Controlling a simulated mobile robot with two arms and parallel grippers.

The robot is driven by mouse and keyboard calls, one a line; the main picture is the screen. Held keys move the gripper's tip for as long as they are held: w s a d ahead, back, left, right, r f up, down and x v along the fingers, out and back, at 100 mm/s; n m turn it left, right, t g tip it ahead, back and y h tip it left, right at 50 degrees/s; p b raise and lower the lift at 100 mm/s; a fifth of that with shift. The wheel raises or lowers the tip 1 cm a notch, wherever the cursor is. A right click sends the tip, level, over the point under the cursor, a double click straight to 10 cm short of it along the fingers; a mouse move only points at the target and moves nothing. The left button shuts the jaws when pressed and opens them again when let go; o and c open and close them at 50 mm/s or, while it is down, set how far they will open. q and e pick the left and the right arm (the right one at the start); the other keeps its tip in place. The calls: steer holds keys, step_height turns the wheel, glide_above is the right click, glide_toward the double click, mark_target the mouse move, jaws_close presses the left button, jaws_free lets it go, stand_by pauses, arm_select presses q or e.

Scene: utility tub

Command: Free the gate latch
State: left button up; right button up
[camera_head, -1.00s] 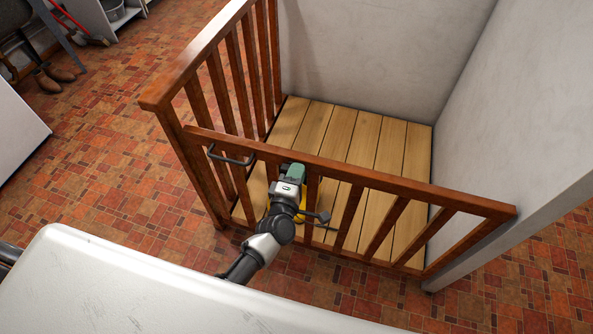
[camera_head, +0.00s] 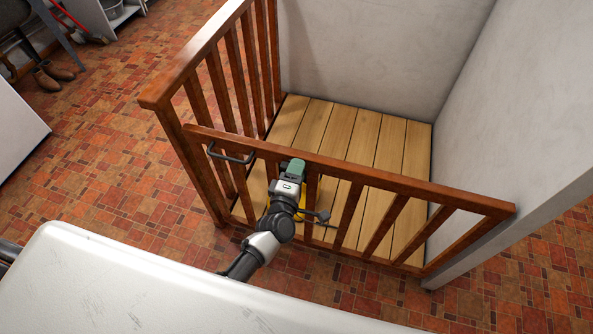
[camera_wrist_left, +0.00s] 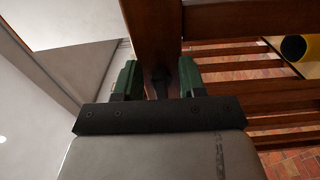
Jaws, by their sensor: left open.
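The wooden gate (camera_head: 345,172) stands closed across the front of a slatted pen, with a dark metal loop (camera_head: 230,154) at its left end. My left gripper (camera_head: 293,168) is at the gate's top rail, its green fingers open. In the left wrist view, the gripper (camera_wrist_left: 158,80) has its fingers apart on either side of a dark knob-like part (camera_wrist_left: 160,83) in front of a brown wooden post. I cannot tell whether they touch it or whether it belongs to the latch. A dark fitting (camera_head: 321,216) shows right of my wrist. My right gripper is out of view.
A yellow tube-like thing (camera_wrist_left: 290,48) with a dark end lies near the slats; part of it is hidden behind my arm in the head view. A white surface (camera_head: 130,285) fills the near left. A white wall (camera_head: 530,130) bounds the right. Tiled floor (camera_head: 110,165) is open at left.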

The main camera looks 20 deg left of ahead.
arm_select(q)
steer(key=shift+s, duration=0.1)
steer(key=s, duration=1)
steer(key=shift+s+a, duration=0.2)
steer(key=shift+s, duration=0.1)
steer(key=s+a+f+m+g+h+p, duration=0.1)
steer(key=s+f+m+g+p, duration=0.25)
steer(key=s+f+m, duration=0.4)
steer(key=s+a+f+m+g+h+p, duration=0.15)
steer(key=s+f+m+g, duration=0.3)
steer(key=f, duration=0.65)
steer(key=s+a+f+m+g+y+p, duration=0.1)
steer(key=s+a+f+m+g, duration=0.1)
steer(key=s, duration=0.5)
steer(key=s+a+f+m+g+y+p, duration=0.1)
steer(key=s+a+f+m+g, duration=0.2)
steer(key=s, duration=0.4)
steer(key=s+a+f+m+g+y+p, duration=0.1)
steer(key=s+a+f+m+g, duration=0.1)
steer(key=s, duration=0.5)
step_height(320, 180, down, 2)
steer(key=shift+s+a+f+m+g, duration=0.15)
steer(key=shift+a+m+g, duration=0.3)
steer(key=shift+g, duration=0.55)
